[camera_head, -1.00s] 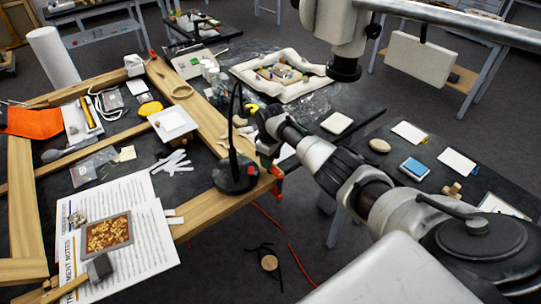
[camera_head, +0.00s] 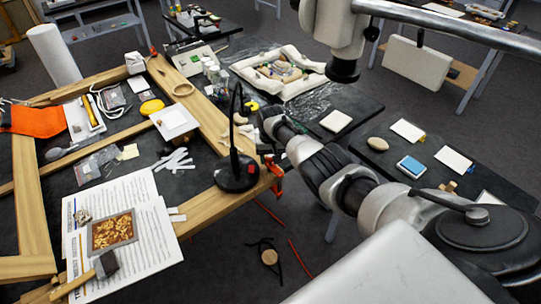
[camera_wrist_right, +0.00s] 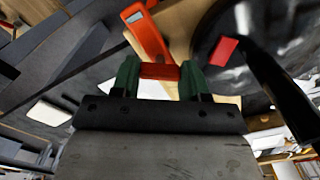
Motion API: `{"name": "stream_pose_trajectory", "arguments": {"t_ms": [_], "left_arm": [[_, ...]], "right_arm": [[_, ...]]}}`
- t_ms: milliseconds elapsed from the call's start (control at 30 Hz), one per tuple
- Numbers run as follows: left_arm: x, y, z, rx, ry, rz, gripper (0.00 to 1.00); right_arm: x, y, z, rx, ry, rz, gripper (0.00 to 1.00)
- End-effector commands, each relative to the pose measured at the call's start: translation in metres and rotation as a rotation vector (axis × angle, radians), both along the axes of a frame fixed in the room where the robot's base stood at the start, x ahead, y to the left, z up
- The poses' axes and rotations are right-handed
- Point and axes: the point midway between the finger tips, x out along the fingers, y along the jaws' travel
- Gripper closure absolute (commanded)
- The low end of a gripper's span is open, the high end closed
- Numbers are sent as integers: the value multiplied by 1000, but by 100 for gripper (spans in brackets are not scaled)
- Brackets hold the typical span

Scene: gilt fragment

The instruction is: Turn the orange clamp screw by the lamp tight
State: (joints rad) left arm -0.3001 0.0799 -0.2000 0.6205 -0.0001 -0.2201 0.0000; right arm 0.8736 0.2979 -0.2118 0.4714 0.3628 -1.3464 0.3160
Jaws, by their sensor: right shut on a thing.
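The orange clamp (camera_head: 277,177) sits on the corner of the wooden frame, just right of the round black base of the lamp (camera_head: 237,172). In the right wrist view the clamp's orange body (camera_wrist_right: 146,36) rises above my fingers, and the lamp base shows at right with a red square on it. My right gripper (camera_wrist_right: 160,76) has green fingers shut on the orange clamp screw (camera_wrist_right: 158,71), one finger at each end of its short bar. My left gripper is not in view.
The wooden frame (camera_head: 205,115) lies on the dark table. White strips (camera_head: 175,161), printed sheets (camera_head: 115,225) and a gilt fragment (camera_head: 112,233) lie left of the lamp. A white instrument on a boom (camera_head: 337,35) hangs at upper right.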

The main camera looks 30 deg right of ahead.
Motion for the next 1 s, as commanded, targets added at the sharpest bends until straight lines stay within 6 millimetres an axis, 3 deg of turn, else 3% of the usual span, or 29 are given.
{"name": "stream_pose_trajectory", "arguments": {"t_ms": [600,1000], "left_arm": [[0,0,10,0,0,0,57],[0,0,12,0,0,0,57]], "right_arm": [[3,-1,5,-1,-11,-570,79],[4,-2,5,-1,-12,-798,79]]}}
